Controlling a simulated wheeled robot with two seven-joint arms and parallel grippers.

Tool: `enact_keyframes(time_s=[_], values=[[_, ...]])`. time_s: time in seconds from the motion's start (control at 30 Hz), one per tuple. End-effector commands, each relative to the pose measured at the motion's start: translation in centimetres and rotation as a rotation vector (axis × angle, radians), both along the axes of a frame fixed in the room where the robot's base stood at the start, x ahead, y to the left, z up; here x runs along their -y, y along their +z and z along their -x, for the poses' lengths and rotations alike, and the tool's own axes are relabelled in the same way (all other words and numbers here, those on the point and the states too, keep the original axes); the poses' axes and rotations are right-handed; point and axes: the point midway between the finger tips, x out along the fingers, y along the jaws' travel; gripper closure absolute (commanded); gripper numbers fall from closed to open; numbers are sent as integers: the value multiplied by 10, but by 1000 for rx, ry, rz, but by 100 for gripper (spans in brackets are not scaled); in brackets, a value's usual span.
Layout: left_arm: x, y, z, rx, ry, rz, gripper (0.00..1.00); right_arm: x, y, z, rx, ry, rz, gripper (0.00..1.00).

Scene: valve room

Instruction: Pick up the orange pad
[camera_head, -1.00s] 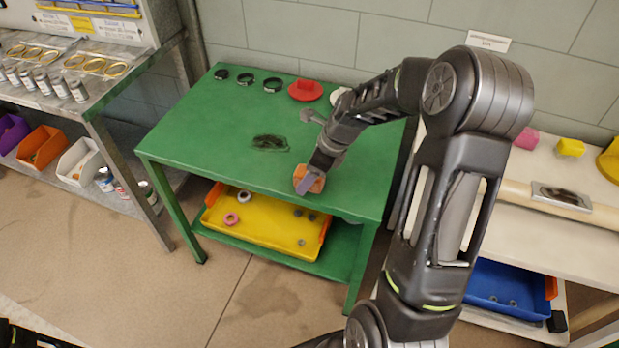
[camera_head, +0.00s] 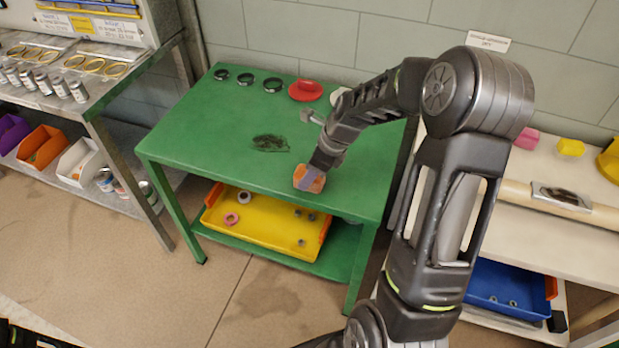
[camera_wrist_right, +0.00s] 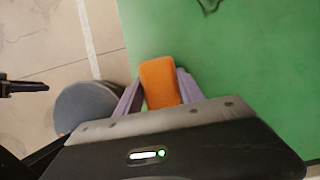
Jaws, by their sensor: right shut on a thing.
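The orange pad (camera_head: 315,184) is at the front right part of the green table's top, partly hidden by my right gripper. In the right wrist view the orange pad (camera_wrist_right: 160,83) sits between the two purple-grey fingers. My right gripper (camera_head: 309,181) is shut on the pad; it also shows in the right wrist view (camera_wrist_right: 161,96). I cannot tell whether the pad touches the table or is just above it.
The green table (camera_head: 200,135) holds several black rings at the back left and a red round piece (camera_head: 305,91). A yellow tray (camera_head: 262,238) lies on its lower shelf. A metal shelf (camera_head: 95,100) stands left, a pale bench (camera_head: 530,170) right.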

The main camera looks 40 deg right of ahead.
Motion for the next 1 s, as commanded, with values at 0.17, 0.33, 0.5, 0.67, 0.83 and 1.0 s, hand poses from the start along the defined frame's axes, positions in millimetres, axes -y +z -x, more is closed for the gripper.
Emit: enact_keyframes(time_s=[0.17, 0.33, 0.5, 0.67, 0.83, 1.0], values=[[0, 0, 0, 0, 0, 0, 62, 0, 0, 0, 0, 0, 0, 84], [0, 0, 0, 0, 0, 0, 62, 0, 0, 0, 0, 0, 0, 94], [0, 0, 0, 0, 0, 0, 62, 0, 1, 0, 0, 0, 0, 94], [0, 1, 0, 0, 0, 0, 62, 0, 11, -1, 3, 2, 2, 94], [0, 3, 0, 0, 0, 0, 62, 0, 39, -2, 7, 1, 2, 94], [0, 6, 0, 0, 0, 0, 62, 0, 73, -1, 4, 1, 1, 94]])
